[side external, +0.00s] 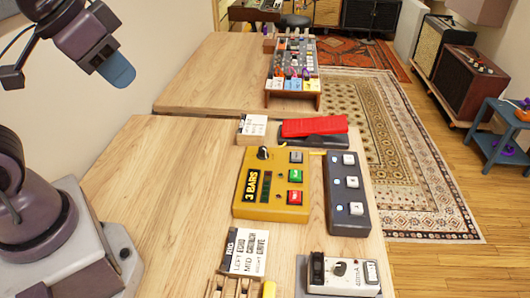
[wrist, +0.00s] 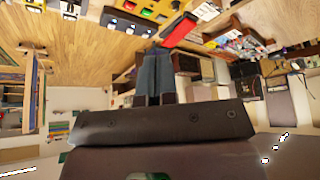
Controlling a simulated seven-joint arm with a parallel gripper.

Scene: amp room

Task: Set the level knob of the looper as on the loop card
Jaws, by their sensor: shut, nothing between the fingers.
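The yellow box (side external: 243,206) on the wooden table, which I take for the looper, has a "3 BARS" display and several coloured buttons. Its dark round knob (side external: 263,153) is at the upper left corner; its exact setting is too small to read. The box also shows at the top of the wrist view (wrist: 147,9). A small white card (side external: 253,124) with unreadable writing stands behind the box; I cannot tell whether it is the loop card. My gripper (side external: 119,72) is shut and empty, high to the left of the box, touching nothing. Its blue fingers show in the wrist view (wrist: 154,70).
A red pedal (side external: 314,126) lies behind the box, and a dark three-button switch (side external: 348,215) stands close on its right. A card listing left, mid and right (side external: 246,251) and a white-topped pedal (side external: 343,274) are in front. The table's left part is clear.

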